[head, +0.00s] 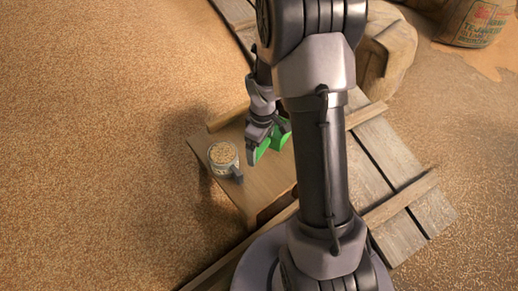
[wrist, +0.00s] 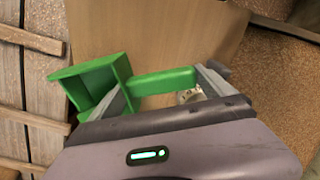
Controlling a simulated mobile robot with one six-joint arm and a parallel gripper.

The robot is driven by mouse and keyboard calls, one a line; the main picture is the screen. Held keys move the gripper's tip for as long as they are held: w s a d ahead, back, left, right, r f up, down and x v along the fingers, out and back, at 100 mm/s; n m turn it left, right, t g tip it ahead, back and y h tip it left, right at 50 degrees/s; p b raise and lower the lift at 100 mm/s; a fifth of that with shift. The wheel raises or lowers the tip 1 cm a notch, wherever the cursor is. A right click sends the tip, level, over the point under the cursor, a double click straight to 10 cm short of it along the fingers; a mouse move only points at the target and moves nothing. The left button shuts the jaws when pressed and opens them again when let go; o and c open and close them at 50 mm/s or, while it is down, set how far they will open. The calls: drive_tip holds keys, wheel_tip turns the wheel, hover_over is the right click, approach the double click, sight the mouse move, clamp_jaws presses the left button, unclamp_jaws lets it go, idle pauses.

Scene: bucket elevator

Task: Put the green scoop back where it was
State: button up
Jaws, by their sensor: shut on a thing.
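The green scoop (head: 279,138) is at my gripper (head: 265,146) in the head view, over or on a small wooden table (head: 262,187). In the wrist view the scoop's open box-shaped end (wrist: 88,82) is on the left. Its green handle (wrist: 162,82) lies between the two fingers of my gripper (wrist: 161,78), which is shut on it. I cannot tell whether the scoop touches the table top. My arm hides part of the table in the head view.
A clear container of grain (head: 222,155) with a dark handle stands on the table left of the scoop; a bit shows in the wrist view (wrist: 189,96). Wooden planks (head: 372,155) lie to the right. Burlap sacks (head: 478,22) are at the upper right. Grain-coloured ground fills the left.

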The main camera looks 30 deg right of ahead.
drive_tip(key=shift+w+d+f, duration=0.1)
drive_tip(key=shift+w+f, duration=0.05)
drive_tip(key=shift+w, duration=0.35)
drive_tip(key=shift+w+d+f, duration=0.1)
drive_tip(key=shift+w, duration=0.35)
wheel_tip(320, 180, down, 4)
drive_tip(key=shift+r+b, duration=0.25)
drive_tip(key=shift+b, duration=0.9)
drive_tip(key=shift+r, duration=0.15)
drive_tip(key=o, duration=1.4)
wheel_tip(320, 180, up, 13)
drive_tip(key=p, duration=0.5)
drive_tip(key=shift+s+f+p, duration=0.1)
drive_tip(key=shift+f+p, duration=0.1)
drive_tip(key=shift+p, duration=0.1)
drive_tip(key=s+a+r+m+t, duration=0.2)
drive_tip(key=s+a+r+m, duration=0.15)
drive_tip(key=a+r, duration=0.4)
drive_tip(key=s+a+r+m+t, duration=0.25)
drive_tip(key=s+a+r, duration=0.2)
drive_tip(key=r, duration=0.55)
drive_tip(key=s+a+r+m, duration=0.1)
drive_tip(key=s+a+m, duration=0.1)
drive_tip(key=s, duration=0.3)
drive_tip(key=s+a+r+m+t+y, duration=0.1)
drive_tip(key=s+a+r+m, duration=0.1)
drive_tip(key=s, duration=0.2)
drive_tip(key=shift+s+a+m+y, duration=0.3)
drive_tip(key=shift+s+a, duration=0.05)
